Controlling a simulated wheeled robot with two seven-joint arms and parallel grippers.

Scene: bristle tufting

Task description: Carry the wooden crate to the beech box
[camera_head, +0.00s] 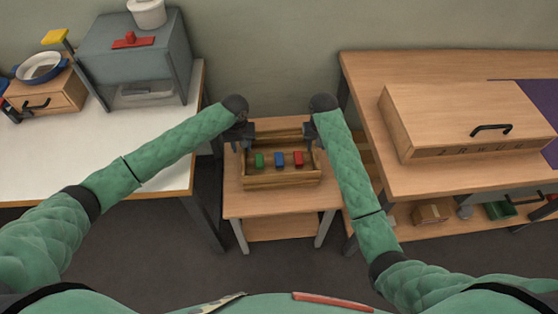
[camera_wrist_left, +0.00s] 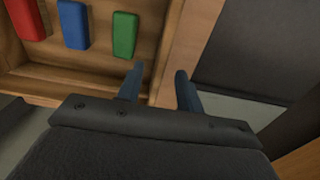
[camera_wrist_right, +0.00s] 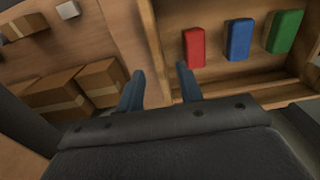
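The wooden crate (camera_head: 282,181) stands upright on a small wooden table, with a green, a blue and a red block inside. My left gripper (camera_head: 243,142) is at its left end. In the left wrist view, the fingers (camera_wrist_left: 159,88) are apart on either side of the crate's end wall (camera_wrist_left: 167,45). My right gripper (camera_head: 309,140) is at the right end. Its fingers (camera_wrist_right: 160,86) likewise straddle the end wall (camera_wrist_right: 154,45), with space showing beside it. The beech box (camera_head: 455,110), with a dark handle, is on the right-hand bench.
The small table (camera_head: 280,205) stands between a white-topped table (camera_head: 60,165) and the higher right bench (camera_head: 370,80). A grey cabinet (camera_head: 135,55) and a blue pan (camera_head: 40,67) are at the left. Cardboard boxes (camera_head: 430,213) sit on the bench's lower shelf. Dark floor shows in front.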

